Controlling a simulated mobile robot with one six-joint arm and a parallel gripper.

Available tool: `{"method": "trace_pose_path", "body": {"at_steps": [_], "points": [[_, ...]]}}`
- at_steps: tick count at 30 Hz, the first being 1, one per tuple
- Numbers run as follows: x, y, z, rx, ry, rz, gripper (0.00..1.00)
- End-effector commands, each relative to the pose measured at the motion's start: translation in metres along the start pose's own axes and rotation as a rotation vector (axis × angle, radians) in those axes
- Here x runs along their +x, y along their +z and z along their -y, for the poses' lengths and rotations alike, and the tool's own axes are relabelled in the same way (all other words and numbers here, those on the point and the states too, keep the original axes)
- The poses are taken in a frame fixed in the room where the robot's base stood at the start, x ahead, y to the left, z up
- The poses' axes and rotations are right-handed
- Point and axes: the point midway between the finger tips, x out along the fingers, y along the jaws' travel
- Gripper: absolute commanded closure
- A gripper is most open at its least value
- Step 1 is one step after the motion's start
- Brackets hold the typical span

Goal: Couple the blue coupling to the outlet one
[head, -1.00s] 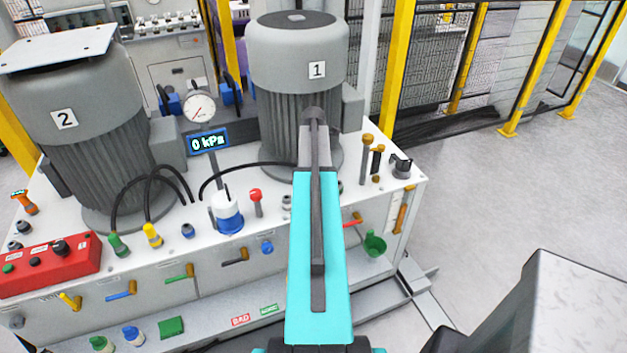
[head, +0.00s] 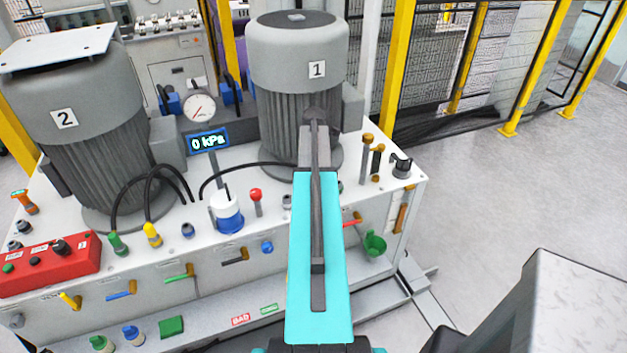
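My arm reaches forward over the bench, and its cyan link covers the middle of the head view. My gripper does not show, so its state and anything in it are hidden. A black hose (head: 243,166) arches from beside the white and blue container and disappears behind my arm. I cannot see a blue coupling on its hidden end. Blue fittings show on the bench top (head: 188,230), on the front panel (head: 267,247) and on the lower ledge (head: 133,335). I cannot tell which fitting is outlet one. Motor 1 (head: 298,55) stands behind my arm.
Green (head: 118,244) and yellow (head: 152,235) couplings with black hoses stand before motor 2 (head: 75,115). The display (head: 208,140) reads 0 kPa. A white and blue container (head: 228,213), red knob (head: 255,196) and green funnel (head: 375,244) are near my arm. Open floor lies right.

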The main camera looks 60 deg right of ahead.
Motion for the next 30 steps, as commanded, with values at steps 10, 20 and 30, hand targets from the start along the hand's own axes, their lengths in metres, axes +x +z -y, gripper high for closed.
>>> {"method": "trace_pose_path", "body": {"at_steps": [10, 20, 30], "points": [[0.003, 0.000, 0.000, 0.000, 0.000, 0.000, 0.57], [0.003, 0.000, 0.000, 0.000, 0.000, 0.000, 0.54], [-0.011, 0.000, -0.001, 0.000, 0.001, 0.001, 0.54]]}}
